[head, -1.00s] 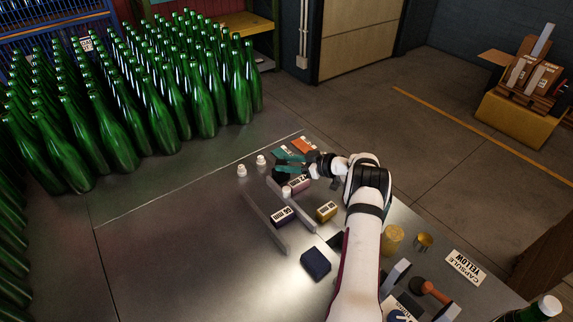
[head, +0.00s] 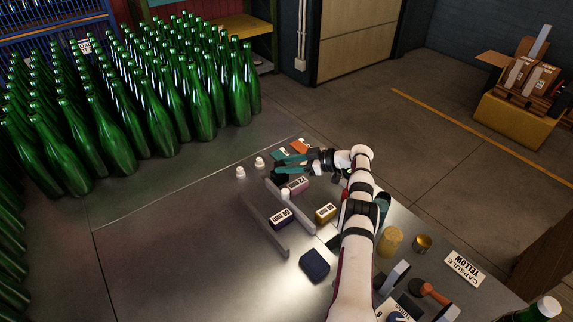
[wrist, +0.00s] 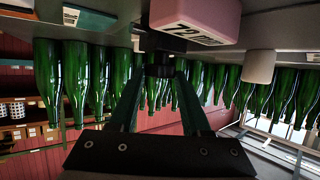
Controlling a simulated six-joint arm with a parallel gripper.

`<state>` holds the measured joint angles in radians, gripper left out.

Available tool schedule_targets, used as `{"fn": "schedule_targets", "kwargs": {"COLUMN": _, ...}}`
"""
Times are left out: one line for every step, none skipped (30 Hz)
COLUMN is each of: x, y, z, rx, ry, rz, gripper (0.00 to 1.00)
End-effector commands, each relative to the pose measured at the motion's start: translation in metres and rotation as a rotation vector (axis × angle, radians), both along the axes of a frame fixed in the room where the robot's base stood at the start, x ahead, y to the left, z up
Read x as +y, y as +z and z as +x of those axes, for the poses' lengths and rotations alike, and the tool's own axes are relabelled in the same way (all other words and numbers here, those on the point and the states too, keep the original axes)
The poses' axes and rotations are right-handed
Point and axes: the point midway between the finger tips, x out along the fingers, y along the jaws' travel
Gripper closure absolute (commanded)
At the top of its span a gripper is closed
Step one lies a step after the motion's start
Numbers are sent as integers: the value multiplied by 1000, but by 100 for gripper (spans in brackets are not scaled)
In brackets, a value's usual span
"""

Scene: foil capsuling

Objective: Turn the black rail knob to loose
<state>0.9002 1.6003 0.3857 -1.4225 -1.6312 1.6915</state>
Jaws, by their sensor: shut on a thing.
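The black rail knob (head: 280,177) is at the far end of the grey rails (head: 268,228), beside a pink block marked 72 (head: 296,186). My gripper (head: 288,162) reaches it from the right with its teal fingers. In the wrist view the fingertips (wrist: 160,72) are shut on the black knob (wrist: 160,58), below the pink block (wrist: 200,18). The fingers partly cover the knob, and I cannot read whether it is set to loose.
A white knob (wrist: 259,66) sits close by. White caps (head: 241,172), a dark blue block (head: 282,217) and a yellow block (head: 326,213) are around the rails. Many green bottles (head: 150,100) stand behind at left. The front left of the table is clear.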

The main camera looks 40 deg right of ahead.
Motion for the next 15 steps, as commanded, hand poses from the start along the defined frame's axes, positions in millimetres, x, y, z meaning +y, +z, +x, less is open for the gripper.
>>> {"fn": "schedule_targets", "kwargs": {"x": -2, "y": 1, "z": -1, "rx": -1, "ry": -1, "rz": -3, "gripper": 49}}
{"fn": "schedule_targets", "kwargs": {"x": -2, "y": 1, "z": -1, "rx": -1, "ry": -1, "rz": -3, "gripper": 44}}
{"fn": "schedule_targets", "kwargs": {"x": -2, "y": 1, "z": -1, "rx": -1, "ry": -1, "rz": -3, "gripper": 36}}
{"fn": "schedule_targets", "kwargs": {"x": -2, "y": 1, "z": -1, "rx": -1, "ry": -1, "rz": -3, "gripper": 31}}
{"fn": "schedule_targets", "kwargs": {"x": -2, "y": 0, "z": -1, "rx": 0, "ry": 0, "rz": -2, "gripper": 26}}
{"fn": "schedule_targets", "kwargs": {"x": -1, "y": 0, "z": -1, "rx": 0, "ry": -1, "rz": -2, "gripper": 22}}
{"fn": "schedule_targets", "kwargs": {"x": -1, "y": 0, "z": -1, "rx": 0, "ry": -1, "rz": -2, "gripper": 22}}
{"fn": "schedule_targets", "kwargs": {"x": -1, "y": 0, "z": -1, "rx": 0, "ry": -1, "rz": -2, "gripper": 22}}
{"fn": "schedule_targets", "kwargs": {"x": -1, "y": 0, "z": -1, "rx": 0, "ry": 0, "rz": -1, "gripper": 22}}
{"fn": "schedule_targets", "kwargs": {"x": -1, "y": 0, "z": -1, "rx": 0, "ry": 0, "rz": -1, "gripper": 22}}
{"fn": "schedule_targets", "kwargs": {"x": -1, "y": 0, "z": -1, "rx": 0, "ry": 0, "rz": -1, "gripper": 22}}
{"fn": "schedule_targets", "kwargs": {"x": -1, "y": 0, "z": -1, "rx": 0, "ry": 0, "rz": -1, "gripper": 22}}
{"fn": "schedule_targets", "kwargs": {"x": -1, "y": 0, "z": -1, "rx": 0, "ry": 0, "rz": -1, "gripper": 22}}
{"fn": "schedule_targets", "kwargs": {"x": -1, "y": 0, "z": -2, "rx": 0, "ry": 0, "rz": -1, "gripper": 22}}
{"fn": "schedule_targets", "kwargs": {"x": -3, "y": 1, "z": -3, "rx": 1, "ry": -1, "rz": -1, "gripper": 22}}
